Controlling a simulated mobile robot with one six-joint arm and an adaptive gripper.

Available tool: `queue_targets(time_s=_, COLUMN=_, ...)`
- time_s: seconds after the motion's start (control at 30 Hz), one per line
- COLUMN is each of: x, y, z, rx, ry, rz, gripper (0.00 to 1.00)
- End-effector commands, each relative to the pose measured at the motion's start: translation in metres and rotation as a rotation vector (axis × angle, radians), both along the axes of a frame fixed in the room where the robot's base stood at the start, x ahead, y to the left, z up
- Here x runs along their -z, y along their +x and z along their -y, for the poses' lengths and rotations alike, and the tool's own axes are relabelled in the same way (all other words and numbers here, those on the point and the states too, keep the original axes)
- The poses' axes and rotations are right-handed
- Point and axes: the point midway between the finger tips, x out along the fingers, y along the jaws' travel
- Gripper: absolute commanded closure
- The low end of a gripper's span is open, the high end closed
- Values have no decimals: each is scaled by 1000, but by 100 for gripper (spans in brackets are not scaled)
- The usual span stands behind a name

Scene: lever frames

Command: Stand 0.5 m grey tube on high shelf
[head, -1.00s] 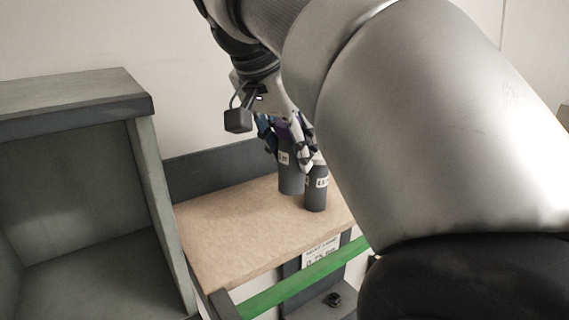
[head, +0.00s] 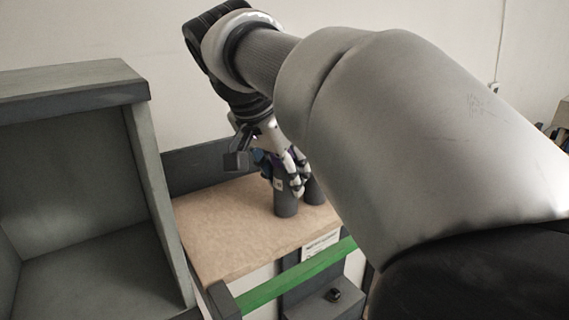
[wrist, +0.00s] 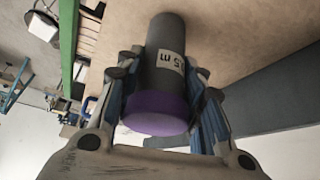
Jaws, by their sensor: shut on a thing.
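A grey tube (head: 286,205) is between the fingers of my gripper (head: 287,182), upright over the wooden shelf (head: 225,225). In the head view its lower end appears at the board, but I cannot tell for sure whether it touches. In the wrist view the tube (wrist: 165,62) has a purple end and a white label, partly read as "5 m", with a finger on each side. A second grey tube (head: 315,193) stands on the shelf just right of the held one, partly hidden by my gripper; any gap between them is unclear.
A grey open box-like cabinet (head: 75,190) stands left of the shelf. A dark back rail (head: 195,165) runs behind the board. A green bar (head: 300,276) crosses below the front edge. The left part of the board is clear.

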Motion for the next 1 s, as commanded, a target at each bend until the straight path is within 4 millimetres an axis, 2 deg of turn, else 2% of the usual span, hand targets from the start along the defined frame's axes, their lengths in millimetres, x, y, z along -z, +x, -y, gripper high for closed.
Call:
queue_targets(time_s=0.2, x=3, y=0, z=0, rx=0, ry=-1, rz=1, gripper=100)
queue_targets(time_s=0.23, x=4, y=0, z=0, rx=0, ry=-1, rz=-1, gripper=63)
queue_targets(time_s=0.57, x=3, y=0, z=0, rx=0, ry=0, rz=0, gripper=41)
queue_targets(time_s=0.87, x=2, y=0, z=0, rx=0, ry=0, rz=0, gripper=40)
queue_targets(time_s=1.0, x=-6, y=-2, z=-2, rx=-2, ry=0, rz=2, gripper=40)
